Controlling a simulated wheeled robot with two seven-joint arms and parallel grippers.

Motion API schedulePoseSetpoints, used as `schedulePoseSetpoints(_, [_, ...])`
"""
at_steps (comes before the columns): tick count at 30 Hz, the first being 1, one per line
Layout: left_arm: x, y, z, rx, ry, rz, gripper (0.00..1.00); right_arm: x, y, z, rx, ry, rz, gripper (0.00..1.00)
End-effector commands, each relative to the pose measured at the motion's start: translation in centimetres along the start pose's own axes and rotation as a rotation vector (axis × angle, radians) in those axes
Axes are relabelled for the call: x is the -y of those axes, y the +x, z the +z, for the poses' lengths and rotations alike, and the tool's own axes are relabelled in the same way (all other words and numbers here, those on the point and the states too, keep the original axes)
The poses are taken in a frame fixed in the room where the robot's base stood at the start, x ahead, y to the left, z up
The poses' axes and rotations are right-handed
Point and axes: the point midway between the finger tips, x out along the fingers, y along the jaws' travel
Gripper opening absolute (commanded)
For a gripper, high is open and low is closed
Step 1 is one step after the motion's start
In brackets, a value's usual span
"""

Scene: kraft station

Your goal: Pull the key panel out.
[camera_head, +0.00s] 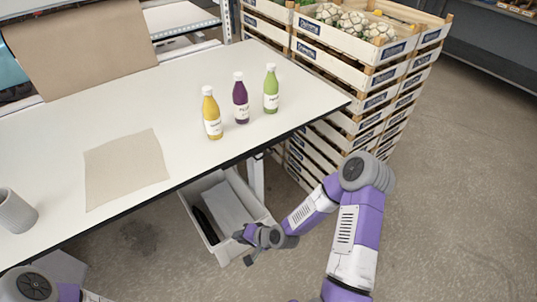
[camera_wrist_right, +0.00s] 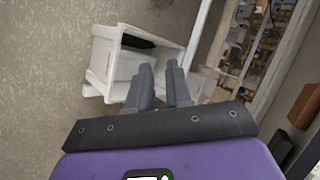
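No part is clearly marked as a key panel. Under the table is a white open-topped drawer or bin (camera_head: 222,257) with a grey flat panel and a dark long object (camera_head: 206,226) inside. In the right wrist view the white drawer (camera_wrist_right: 103,62) lies beyond the fingertips, with the dark object (camera_wrist_right: 138,43) in it. My right gripper (camera_head: 246,249) is at the drawer's near right end, fingers apart and empty; the wrist view shows the same two fingers (camera_wrist_right: 160,72). I cannot tell whether they touch the drawer. Of my left arm only a part shows at the bottom left; its gripper is out of view.
The white table (camera_head: 60,140) overhangs the drawer; its dark front edge runs above my right gripper. Three bottles (camera_head: 240,100), a beige cloth (camera_head: 125,168) and a grey cup (camera_head: 16,212) stand or lie on it. Stacked wooden crates (camera_head: 330,57) are behind right. Floor at right is clear.

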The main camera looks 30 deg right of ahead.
Motion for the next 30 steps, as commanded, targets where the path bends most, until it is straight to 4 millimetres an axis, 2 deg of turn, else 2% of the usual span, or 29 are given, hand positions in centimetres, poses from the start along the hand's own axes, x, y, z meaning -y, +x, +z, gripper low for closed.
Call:
schedulePoseSetpoints(1, [-0.2, -0.5, 0.0, 0.0, 0.0, 0.0, 0.43, 1.3, -1.6, -3.6, -0.087, 0.068, -0.065, 0.19])
schedulePoseSetpoints(3, [-0.3, -0.9, 0.0, -0.001, 0.0, 0.0, 0.43, 2.9, -3.7, -7.8, -0.186, 0.146, -0.156, 0.19])
schedulePoseSetpoints(6, [-0.5, -1.3, 0.0, -0.001, 0.0, 0.0, 0.43, 4.7, -7.3, -13.0, -0.311, 0.233, -0.277, 0.19])
schedulePoseSetpoints(10, [-0.7, -1.7, 0.0, -0.001, 0.0, 0.0, 0.43, 6.0, -11.7, -17.8, -0.425, 0.301, -0.4, 0.19])
schedulePoseSetpoints(13, [-0.7, -1.9, 0.0, -0.001, 0.0, 0.0, 0.43, 6.6, -14.1, -19.9, -0.476, 0.327, -0.46, 0.19])
schedulePoseSetpoints(17, [-0.7, -1.9, 0.0, -0.001, 0.0, 0.0, 0.43, 7.1, -15.3, -21.2, -0.504, 0.34, -0.499, 0.19])
schedulePoseSetpoints(20, [-0.6, -1.6, 0.0, -0.002, 0.0, 0.0, 0.43, 7.5, -14.7, -21.8, -0.506, 0.341, -0.506, 0.19])
schedulePoseSetpoints(30, [-0.3, -0.7, 0.0, -0.001, 0.0, 0.0, 0.43, 9.3, -10.7, -24.5, -0.505, 0.342, -0.503, 0.19])
